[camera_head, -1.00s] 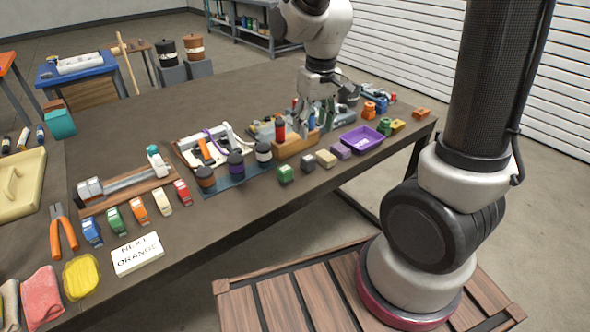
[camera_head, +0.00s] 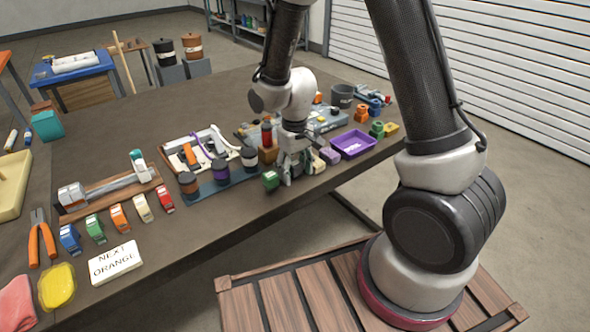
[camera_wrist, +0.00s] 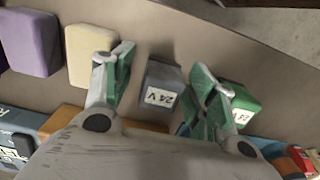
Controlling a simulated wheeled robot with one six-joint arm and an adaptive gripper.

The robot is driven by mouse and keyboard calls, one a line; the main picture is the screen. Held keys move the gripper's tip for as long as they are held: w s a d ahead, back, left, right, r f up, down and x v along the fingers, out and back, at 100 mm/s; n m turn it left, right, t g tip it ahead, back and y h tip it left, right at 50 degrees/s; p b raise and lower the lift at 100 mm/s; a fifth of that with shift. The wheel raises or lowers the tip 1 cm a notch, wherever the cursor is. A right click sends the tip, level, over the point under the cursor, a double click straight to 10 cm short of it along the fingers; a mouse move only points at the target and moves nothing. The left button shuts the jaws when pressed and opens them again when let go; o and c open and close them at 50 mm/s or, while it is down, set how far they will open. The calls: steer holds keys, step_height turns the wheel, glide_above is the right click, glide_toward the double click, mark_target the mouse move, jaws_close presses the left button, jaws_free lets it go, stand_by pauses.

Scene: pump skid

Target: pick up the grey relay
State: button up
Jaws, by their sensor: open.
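The grey relay (camera_wrist: 161,82) is a small block with a "24 V" label, standing on the table. In the wrist view it sits between the two spread fingers of my gripper (camera_wrist: 161,90), with a gap showing on its left side; on the right I cannot tell whether the finger touches. In the head view my gripper (camera_head: 286,172) is low over the table's front part and hides most or all of the grey relay.
Close neighbours are the green relay (camera_wrist: 238,102) on one side and the cream relay (camera_wrist: 88,54) on the other. A purple relay (camera_wrist: 32,42) lies further along. A purple tray (camera_head: 374,140) and a wooden block (camera_wrist: 70,122) are nearby.

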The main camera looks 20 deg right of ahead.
steer(key=shift+c, duration=0.2)
steer(key=c, duration=1)
